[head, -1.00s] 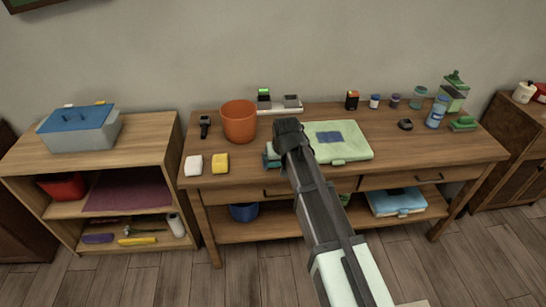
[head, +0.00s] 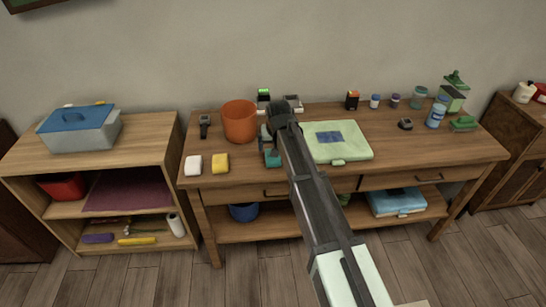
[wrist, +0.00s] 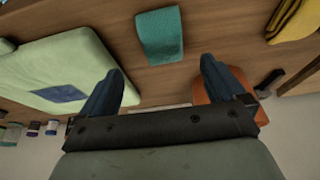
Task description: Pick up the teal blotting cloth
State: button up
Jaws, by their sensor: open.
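The teal blotting cloth (wrist: 160,36) lies folded on the wooden table top in the wrist view, beyond my fingertips and midway between their lines. In the head view the cloth (head: 272,158) shows as a small teal patch near the table's front edge, left of my arm. My gripper (wrist: 161,80) is open and empty, its two dark fingers spread apart. In the head view my gripper (head: 266,140) is above the table, behind the cloth and partly hidden by my wrist. The fingers look apart from the cloth.
A pale green folded item (head: 338,142) with a blue patch lies right of my arm. An orange pot (head: 239,122) stands to the left. Several small jars stand at the back right.

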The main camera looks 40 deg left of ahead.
jog(key=shift+s+x, duration=0.2)
jog(key=shift+x, duration=3.1)
jog(key=shift+a, duration=0.1)
jog(key=c, duration=1.1)
notch_tip(320, 180, up, 10)
